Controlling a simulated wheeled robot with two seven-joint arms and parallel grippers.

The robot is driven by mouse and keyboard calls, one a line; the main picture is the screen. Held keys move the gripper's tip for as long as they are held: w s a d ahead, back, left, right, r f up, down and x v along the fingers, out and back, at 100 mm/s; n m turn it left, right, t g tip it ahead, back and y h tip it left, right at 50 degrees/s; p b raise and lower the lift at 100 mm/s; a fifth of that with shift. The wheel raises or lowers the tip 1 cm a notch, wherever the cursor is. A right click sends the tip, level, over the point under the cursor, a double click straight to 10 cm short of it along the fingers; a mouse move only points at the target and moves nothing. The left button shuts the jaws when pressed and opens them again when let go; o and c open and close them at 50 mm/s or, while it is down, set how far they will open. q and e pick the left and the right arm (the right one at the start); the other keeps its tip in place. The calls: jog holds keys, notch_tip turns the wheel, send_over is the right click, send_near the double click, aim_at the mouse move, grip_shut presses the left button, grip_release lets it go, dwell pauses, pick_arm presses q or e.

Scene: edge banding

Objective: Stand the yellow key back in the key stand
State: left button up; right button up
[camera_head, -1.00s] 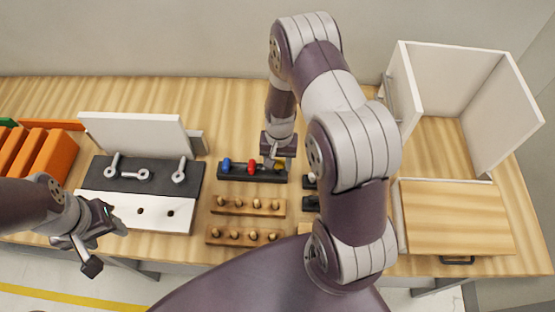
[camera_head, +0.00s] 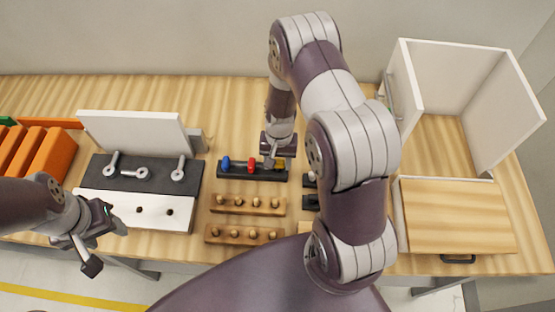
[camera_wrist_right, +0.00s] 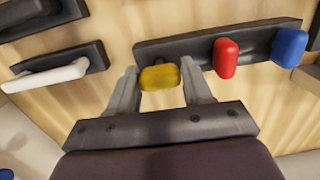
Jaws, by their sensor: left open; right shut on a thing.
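The key stand (camera_head: 240,172) is a dark bar on the table in the middle of the head view. It also shows at the top of the right wrist view (camera_wrist_right: 258,34). A blue key (camera_wrist_right: 290,47) and a red key (camera_wrist_right: 226,58) stand in it. The yellow key (camera_wrist_right: 160,77) is between the fingers of my right gripper (camera_wrist_right: 163,88), at the stand's end beside the red key. Whether its lower part is in its slot is hidden. In the head view my right gripper (camera_head: 272,160) is over the stand's right end. My left gripper (camera_head: 98,243) is open and empty at the table's front edge.
Two wooden peg racks (camera_head: 247,205) lie in front of the stand. A black and white panel (camera_head: 150,205) with wrenches is at left. Orange blocks (camera_head: 48,152) stand far left; an open white cabinet (camera_head: 445,80) stands right.

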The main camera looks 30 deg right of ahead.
jog(key=shift+f+b, duration=0.45)
jog(key=shift+f, duration=0.2)
dwell(0.4)
jog(key=o, duration=1.4)
jog(key=shift+r+p, duration=2.2)
jog(key=shift+r, duration=0.4)
